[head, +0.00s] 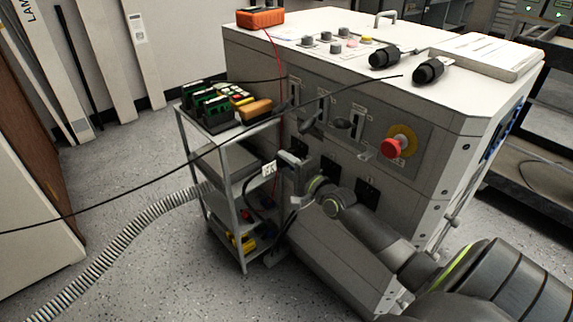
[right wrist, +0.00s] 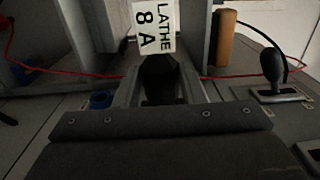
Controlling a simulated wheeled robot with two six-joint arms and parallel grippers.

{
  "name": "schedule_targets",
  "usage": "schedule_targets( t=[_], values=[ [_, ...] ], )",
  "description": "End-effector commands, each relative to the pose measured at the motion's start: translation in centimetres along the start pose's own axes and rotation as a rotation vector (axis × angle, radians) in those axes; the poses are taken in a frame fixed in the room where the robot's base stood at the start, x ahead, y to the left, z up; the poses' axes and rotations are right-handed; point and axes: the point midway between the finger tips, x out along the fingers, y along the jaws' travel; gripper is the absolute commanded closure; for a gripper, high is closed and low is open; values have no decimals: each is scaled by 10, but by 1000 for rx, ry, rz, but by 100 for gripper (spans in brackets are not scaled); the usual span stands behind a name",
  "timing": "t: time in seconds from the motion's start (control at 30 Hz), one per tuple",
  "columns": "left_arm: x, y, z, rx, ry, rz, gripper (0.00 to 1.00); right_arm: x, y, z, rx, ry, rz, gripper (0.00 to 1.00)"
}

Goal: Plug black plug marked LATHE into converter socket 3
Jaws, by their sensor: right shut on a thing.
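My right gripper (head: 287,163) is shut on the black plug (right wrist: 160,80), low in front of the converter's near face. The plug's white tag (right wrist: 155,28) reads LATHE 8 A; it also shows small in the head view as a white tag (head: 268,169). The converter (head: 300,235) is a large pale grey cabinet. Dark sockets sit low on its face, one in the middle (head: 331,168) and one to the right (head: 367,191). Socket numbers are not readable, and the gripper and arm hide part of that row. My left gripper is not in view.
A grey shelf cart (head: 240,220) stands left of the converter. A red lead (head: 279,80) hangs from the orange meter (head: 260,17). A black cable (head: 130,180) crosses in front. A red stop button (head: 391,148) sticks out above the sockets. Two black plugs (head: 429,71) lie on top.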

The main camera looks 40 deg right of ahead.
Motion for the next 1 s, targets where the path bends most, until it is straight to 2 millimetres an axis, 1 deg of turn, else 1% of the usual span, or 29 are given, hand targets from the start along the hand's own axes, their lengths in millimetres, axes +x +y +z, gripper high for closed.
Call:
schedule_targets(
  t=[0.63, 0.67, 0.8, 0.83, 0.87, 1.0],
  values=[
    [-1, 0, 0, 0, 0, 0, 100, 0, 0, -2, -2, 0, -1, 83],
    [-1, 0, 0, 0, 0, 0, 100, 0, 0, -2, -2, 0, -1, 62],
    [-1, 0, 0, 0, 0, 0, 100, 0, -1, -2, -3, 1, -1, 44],
    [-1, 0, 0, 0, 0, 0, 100, 0, -1, -2, -3, 1, -1, 40],
    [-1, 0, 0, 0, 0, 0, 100, 0, -1, -2, -3, 1, -1, 38],
    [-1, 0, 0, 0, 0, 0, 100, 0, -1, -2, -4, 1, -2, 38]
  ],
)
